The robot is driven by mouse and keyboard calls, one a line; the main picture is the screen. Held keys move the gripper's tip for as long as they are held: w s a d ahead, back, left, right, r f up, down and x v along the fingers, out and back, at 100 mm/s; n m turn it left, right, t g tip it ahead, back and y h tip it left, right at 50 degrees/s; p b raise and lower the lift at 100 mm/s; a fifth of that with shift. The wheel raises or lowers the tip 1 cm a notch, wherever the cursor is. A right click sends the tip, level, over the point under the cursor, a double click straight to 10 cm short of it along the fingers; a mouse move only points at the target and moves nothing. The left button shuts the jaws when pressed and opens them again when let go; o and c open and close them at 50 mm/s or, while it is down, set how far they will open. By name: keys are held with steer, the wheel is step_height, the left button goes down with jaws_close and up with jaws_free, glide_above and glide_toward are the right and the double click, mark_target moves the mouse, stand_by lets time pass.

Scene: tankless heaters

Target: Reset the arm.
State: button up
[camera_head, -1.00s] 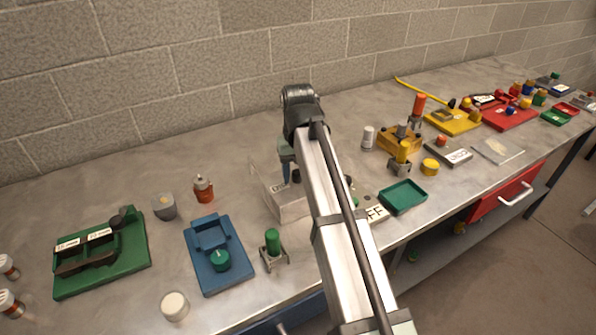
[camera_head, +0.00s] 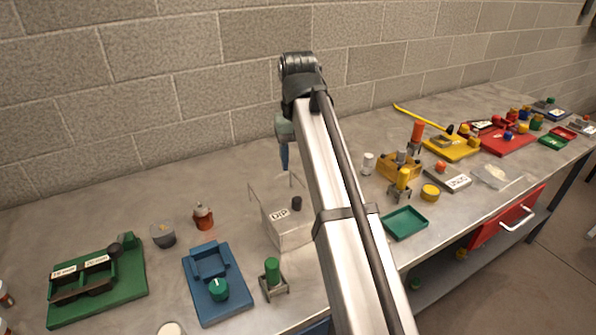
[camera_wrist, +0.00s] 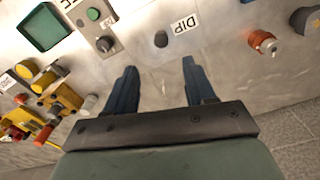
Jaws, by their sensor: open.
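My gripper (camera_wrist: 162,90) shows in the wrist view with its two blue fingers spread apart and nothing between them. In the head view my gripper (camera_head: 284,157) is raised above the bench near the wall, partly hidden behind my own arm. The clear box labelled DIP (camera_head: 285,228) stands on the bench below and in front of it, with a dark knob on top. The DIP label also shows beyond the fingertips in the wrist view (camera_wrist: 184,24). The gripper is apart from the box and touches nothing that I can see.
A blue fixture (camera_head: 208,262), a green stand (camera_head: 272,272) and a green tray fixture (camera_head: 128,288) stand left of my arm. A yellow block (camera_head: 400,168), a green tray (camera_head: 405,223) and red and yellow trays are to the right. The block wall (camera_head: 180,60) rises close behind.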

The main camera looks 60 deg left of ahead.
steer(key=shift+r, duration=0.55)
